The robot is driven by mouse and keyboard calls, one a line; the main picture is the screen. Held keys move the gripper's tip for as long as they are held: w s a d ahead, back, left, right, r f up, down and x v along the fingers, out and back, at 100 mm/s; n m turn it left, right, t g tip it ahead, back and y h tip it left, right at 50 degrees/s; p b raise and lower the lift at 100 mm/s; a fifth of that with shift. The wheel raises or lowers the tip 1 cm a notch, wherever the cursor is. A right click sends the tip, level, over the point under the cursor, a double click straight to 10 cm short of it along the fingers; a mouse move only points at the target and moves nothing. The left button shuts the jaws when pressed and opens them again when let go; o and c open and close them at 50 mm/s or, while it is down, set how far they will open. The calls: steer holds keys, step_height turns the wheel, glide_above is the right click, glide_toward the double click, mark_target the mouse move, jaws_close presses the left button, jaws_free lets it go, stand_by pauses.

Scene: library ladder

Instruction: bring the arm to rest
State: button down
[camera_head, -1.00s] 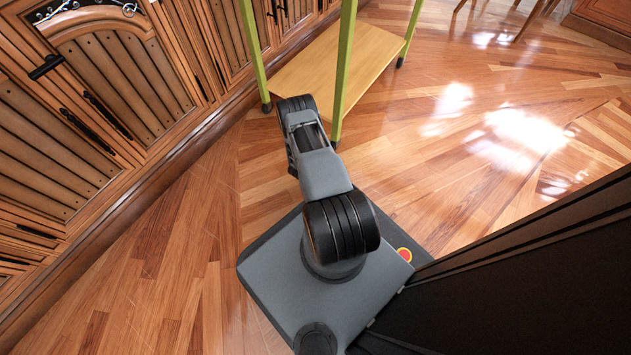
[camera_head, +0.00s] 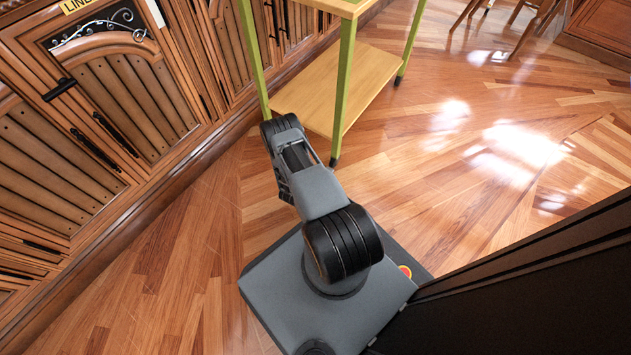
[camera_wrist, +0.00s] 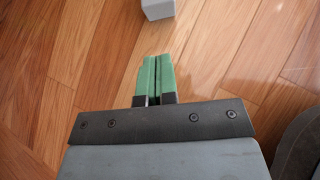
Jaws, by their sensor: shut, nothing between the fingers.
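My gripper (camera_wrist: 155,75) shows in the wrist view with its two green fingers side by side, shut and empty, over the wooden floor. In the head view my arm (camera_head: 310,190) rises from my grey base and reaches toward the green-legged table. The gripper itself cannot be made out in the head view.
A green-legged table (camera_head: 345,80) with a wooden lower shelf stands just beyond my arm. Wooden cabinets (camera_head: 120,100) with black handles line the left. Chair legs (camera_head: 530,25) show at the top right. A grey block-like thing (camera_wrist: 158,8) is at the wrist view's top edge. Open floor (camera_head: 450,190) lies to the right.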

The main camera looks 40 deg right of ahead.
steer(key=p+v, duration=0.2)
steer(key=v, duration=0.4)
steer(key=shift+a+r+p, duration=0.25)
steer(key=shift+p, duration=0.05)
